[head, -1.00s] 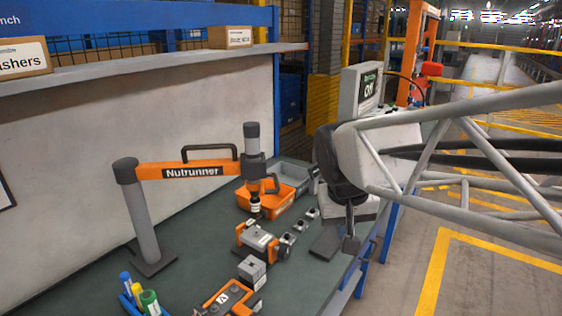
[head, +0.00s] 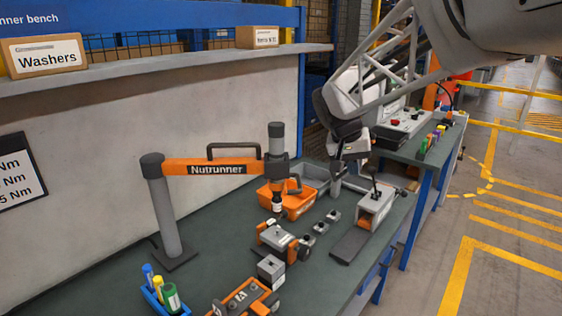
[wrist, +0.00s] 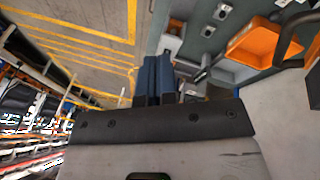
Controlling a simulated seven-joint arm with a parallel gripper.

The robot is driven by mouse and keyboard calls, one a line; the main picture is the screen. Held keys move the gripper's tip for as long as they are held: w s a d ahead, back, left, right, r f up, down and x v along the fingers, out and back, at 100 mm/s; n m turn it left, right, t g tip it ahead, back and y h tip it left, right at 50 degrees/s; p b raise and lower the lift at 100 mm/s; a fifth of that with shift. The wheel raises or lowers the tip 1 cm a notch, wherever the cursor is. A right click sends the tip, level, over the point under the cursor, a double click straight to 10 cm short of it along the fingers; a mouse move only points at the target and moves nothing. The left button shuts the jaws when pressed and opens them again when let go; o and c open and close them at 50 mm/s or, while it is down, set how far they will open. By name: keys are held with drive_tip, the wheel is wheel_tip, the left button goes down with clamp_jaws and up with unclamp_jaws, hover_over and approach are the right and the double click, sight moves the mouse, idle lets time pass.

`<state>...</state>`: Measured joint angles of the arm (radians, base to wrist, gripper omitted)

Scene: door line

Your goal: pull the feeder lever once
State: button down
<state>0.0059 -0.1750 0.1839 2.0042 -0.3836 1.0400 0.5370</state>
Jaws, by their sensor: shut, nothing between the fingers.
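The feeder (head: 376,210) is a pale grey box on the right part of the bench, with a dark sloping plate in front of it. Its lever (head: 374,186) is a thin dark rod with a knob, standing nearly upright on top. My gripper (head: 336,190) is shut and empty, pointing down behind and to the left of the lever, apart from it in the head view. In the wrist view my shut fingers (wrist: 156,75) show dark blue at the middle. I cannot clearly make out the lever there.
The orange Nutrunner arm (head: 215,168) stands on the left. An orange bin (head: 298,204) is close left of my gripper; it also shows in the wrist view (wrist: 258,42). Orange fixtures (head: 278,240) and small grey parts lie in front. A second bench (head: 425,150) stands behind right.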

drive_tip(key=w+d+f+m+h, duration=0.1)
drive_tip(key=w+f, duration=0.2)
drive_tip(key=w, duration=0.7)
drive_tip(key=w+d+f+m+h, duration=0.1)
drive_tip(key=w+d+f, duration=0.1)
drive_tip(key=w, duration=0.9)
drive_tip(key=w+d+f+m+h, duration=0.2)
drive_tip(key=w+f, duration=0.2)
drive_tip(key=w, duration=0.7)
drive_tip(key=shift+d+f+g, duration=0.25)
drive_tip(key=shift+g, duration=0.15)
drive_tip(key=s+d+f, duration=0.1)
drive_tip(key=d+f, duration=0.6)
drive_tip(key=d, duration=0.2)
drive_tip(key=shift+s+d, duration=0.25)
drive_tip(key=shift+s, duration=0.1)
drive_tip(key=shift+d+r, duration=0.1)
